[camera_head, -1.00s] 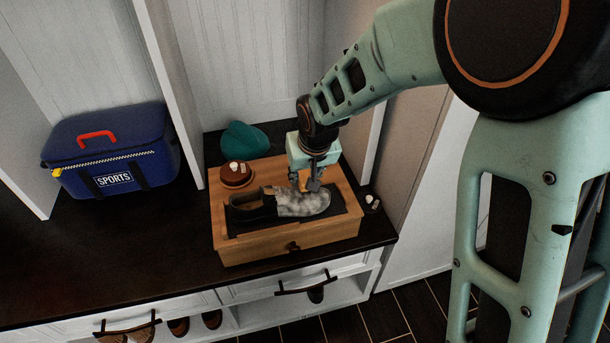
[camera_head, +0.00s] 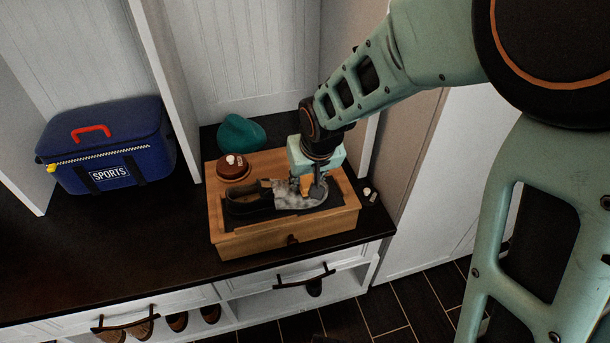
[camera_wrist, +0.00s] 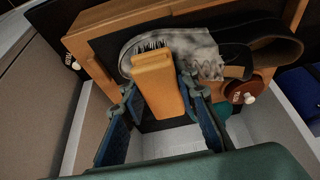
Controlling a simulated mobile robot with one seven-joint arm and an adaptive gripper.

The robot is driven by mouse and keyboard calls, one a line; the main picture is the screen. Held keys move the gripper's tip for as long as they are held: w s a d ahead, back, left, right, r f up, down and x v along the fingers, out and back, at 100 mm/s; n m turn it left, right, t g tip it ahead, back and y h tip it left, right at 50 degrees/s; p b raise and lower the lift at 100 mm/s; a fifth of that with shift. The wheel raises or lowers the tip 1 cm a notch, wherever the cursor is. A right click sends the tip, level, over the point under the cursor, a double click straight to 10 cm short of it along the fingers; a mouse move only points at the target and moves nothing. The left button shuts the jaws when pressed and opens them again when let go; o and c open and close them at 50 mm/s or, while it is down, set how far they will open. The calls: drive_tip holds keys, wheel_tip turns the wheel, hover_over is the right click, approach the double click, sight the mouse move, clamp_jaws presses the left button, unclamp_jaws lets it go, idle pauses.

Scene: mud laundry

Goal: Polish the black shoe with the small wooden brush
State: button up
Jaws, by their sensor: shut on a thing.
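The black shoe (camera_head: 252,203) lies on its side-to-side length on a dark mat atop a wooden box. Its heel end is black; its front is covered in mottled grey-white patches, also clear in the wrist view (camera_wrist: 205,52). My gripper (camera_head: 311,186) is over the toe end, pointing down. It is shut on the small wooden brush (camera_wrist: 157,82), whose dark bristles show against the toe in the wrist view. The brush's orange wood also shows in the head view (camera_head: 305,184). Whether the bristles press on the shoe is hard to tell.
The wooden box (camera_head: 245,243) stands on a dark bench top (camera_head: 110,240). A round brown tin (camera_head: 235,169) sits on its back left corner. A teal object (camera_head: 241,133) lies behind. A blue sports bag (camera_head: 105,148) is at left. White panels flank the niche.

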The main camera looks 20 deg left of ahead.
drive_tip(key=shift+f, duration=0.1)
idle(0.5)
drive_tip(key=shift+w+a, duration=0.5)
drive_tip(key=shift+w, duration=0.3)
drive_tip(key=shift+w+a, duration=0.5)
drive_tip(key=shift+w, duration=0.25)
drive_tip(key=shift+s+d+b, duration=0.15)
drive_tip(key=shift+s+d, duration=0.35)
drive_tip(key=shift+s, duration=0.3)
drive_tip(key=shift+s+d+b, duration=0.15)
drive_tip(key=shift+s+d, duration=0.35)
drive_tip(key=shift+s, duration=0.25)
wheel_tip(320, 180, up, 8)
drive_tip(key=p, duration=0.6)
drive_tip(key=shift+r, duration=0.2)
